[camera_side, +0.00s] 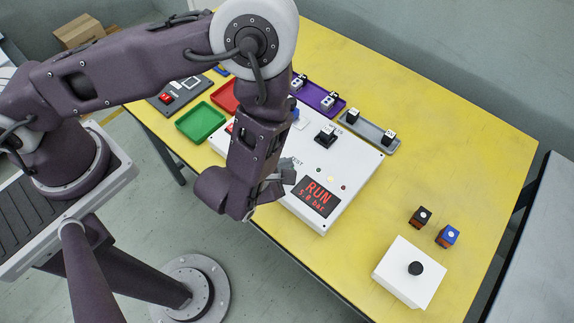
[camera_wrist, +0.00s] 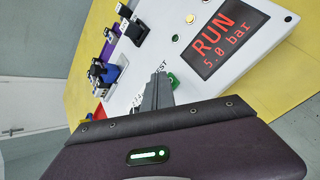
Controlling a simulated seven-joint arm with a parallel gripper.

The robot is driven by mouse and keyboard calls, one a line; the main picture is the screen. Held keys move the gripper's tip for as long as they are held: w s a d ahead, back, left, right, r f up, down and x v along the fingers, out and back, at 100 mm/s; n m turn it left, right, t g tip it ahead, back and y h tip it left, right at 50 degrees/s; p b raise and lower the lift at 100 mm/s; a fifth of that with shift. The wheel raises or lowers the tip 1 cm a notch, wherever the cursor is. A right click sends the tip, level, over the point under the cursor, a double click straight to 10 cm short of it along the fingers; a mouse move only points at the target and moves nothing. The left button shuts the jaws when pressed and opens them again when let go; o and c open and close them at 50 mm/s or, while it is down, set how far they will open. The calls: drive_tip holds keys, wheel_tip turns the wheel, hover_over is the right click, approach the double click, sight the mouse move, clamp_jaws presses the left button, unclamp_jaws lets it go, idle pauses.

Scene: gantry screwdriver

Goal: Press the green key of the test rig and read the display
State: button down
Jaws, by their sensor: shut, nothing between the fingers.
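The test rig is a white panel (camera_side: 352,165) on the yellow table; it also shows in the wrist view (camera_wrist: 150,62). Its display (camera_side: 316,197) is lit and reads "RUN 5.0 bar" in red, also legible in the wrist view (camera_wrist: 222,42). The green key (camera_wrist: 173,80) shows in the wrist view right at my fingertips, partly hidden by them; I cannot tell whether it is pressed down. In the side view my arm and gripper hide it. My gripper (camera_side: 288,168) is shut and empty, its fingers (camera_wrist: 160,82) reaching to the panel beside the "TEST" label.
A green tray (camera_side: 201,122), a purple tray (camera_side: 318,97) and a grey tray (camera_side: 371,132) lie around the rig's far side. A white box with a black button (camera_side: 415,268) and two small blocks (camera_side: 447,236) stand at right. The table's right side is mostly clear.

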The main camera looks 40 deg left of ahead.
drive_tip(key=shift+r, duration=0.75)
drive_tip(key=shift+r, duration=2.5)
